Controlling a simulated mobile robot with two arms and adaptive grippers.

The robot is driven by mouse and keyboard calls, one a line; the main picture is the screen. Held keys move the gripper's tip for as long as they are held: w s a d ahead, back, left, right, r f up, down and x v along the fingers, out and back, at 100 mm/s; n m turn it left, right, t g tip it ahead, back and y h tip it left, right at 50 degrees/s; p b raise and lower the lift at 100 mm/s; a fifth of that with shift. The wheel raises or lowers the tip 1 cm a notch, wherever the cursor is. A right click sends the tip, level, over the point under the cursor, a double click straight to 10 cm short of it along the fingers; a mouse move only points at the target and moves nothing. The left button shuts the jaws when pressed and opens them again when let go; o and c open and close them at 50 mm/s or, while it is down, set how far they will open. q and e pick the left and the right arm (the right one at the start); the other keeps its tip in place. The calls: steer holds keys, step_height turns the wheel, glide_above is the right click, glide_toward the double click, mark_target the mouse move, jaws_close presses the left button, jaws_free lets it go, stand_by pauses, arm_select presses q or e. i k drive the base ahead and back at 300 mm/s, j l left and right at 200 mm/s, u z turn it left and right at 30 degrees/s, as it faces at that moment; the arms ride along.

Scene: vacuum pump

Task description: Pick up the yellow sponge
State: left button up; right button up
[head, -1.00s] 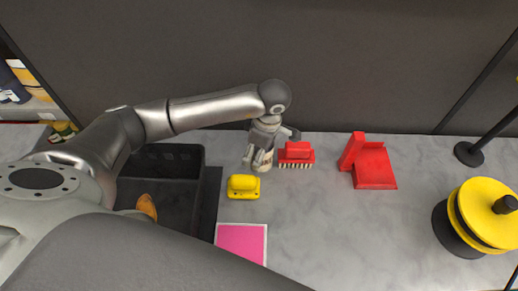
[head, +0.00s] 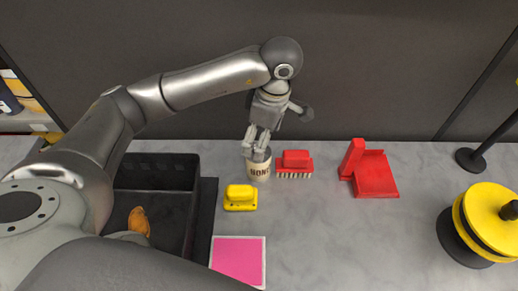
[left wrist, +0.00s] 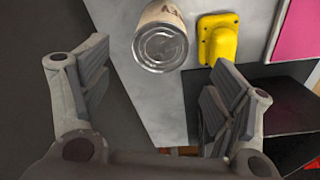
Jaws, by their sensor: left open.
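The yellow sponge (head: 240,197) sits on the grey counter, left of a can and above the pink mat in the head view. In the left wrist view the yellow sponge (left wrist: 218,40) is at the upper right, beyond one finger. My left gripper (head: 257,146) is open above the labelled can (head: 258,168), up and to the right of the sponge. In the left wrist view the gripper (left wrist: 150,95) shows its fingers wide apart with nothing between the pads, and the can (left wrist: 161,40) is ahead of them. My right gripper is not in view.
A red brush (head: 295,162) stands right of the can, and a red dustpan-like piece (head: 374,174) is further right. A black crate (head: 160,168) holding an orange item is at the left. A pink mat (head: 238,262) lies in front. A yellow-black drum (head: 485,222) is far right.

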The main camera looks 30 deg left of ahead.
mark_target(236, 197)
steer(key=k+l, duration=0.3)
steer(key=k, duration=0.15)
steer(key=k+l, duration=0.3)
steer(key=k, duration=0.15)
steer(key=k+l, duration=0.3)
steer(key=k, duration=0.2)
steer(key=k+l, duration=0.25)
steer(key=k, duration=0.2)
